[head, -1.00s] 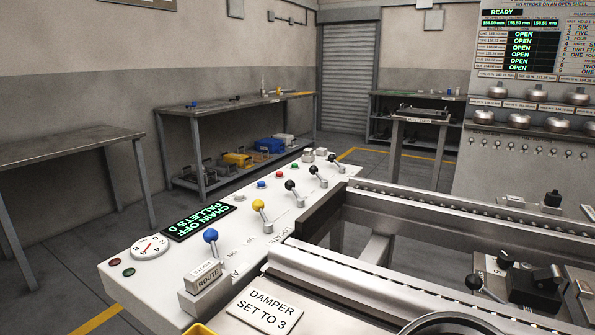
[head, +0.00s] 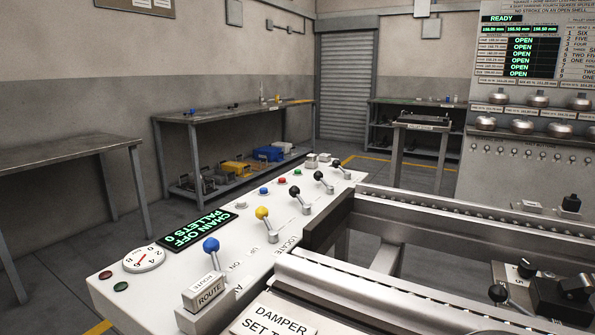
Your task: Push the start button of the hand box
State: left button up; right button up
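Neither of my grippers is in view. No part here is labelled as the hand box or as its start button, so I cannot tell which one it is. A long white control panel (head: 170,270) runs across the lower left. Near its far end are a blue button (head: 263,192), a red button (head: 281,181) and a green button (head: 297,172). A green-lit display (head: 198,229) reads "CHAIN OFF PALLETS 0".
Levers with blue (head: 211,245), yellow (head: 262,213) and black knobs stand up from the panel. A metal conveyor frame (head: 400,312) fills the lower right. A wall board (head: 518,50) at the upper right shows "READY" and several "OPEN" lines. Grey floor is free between the panel and the benches.

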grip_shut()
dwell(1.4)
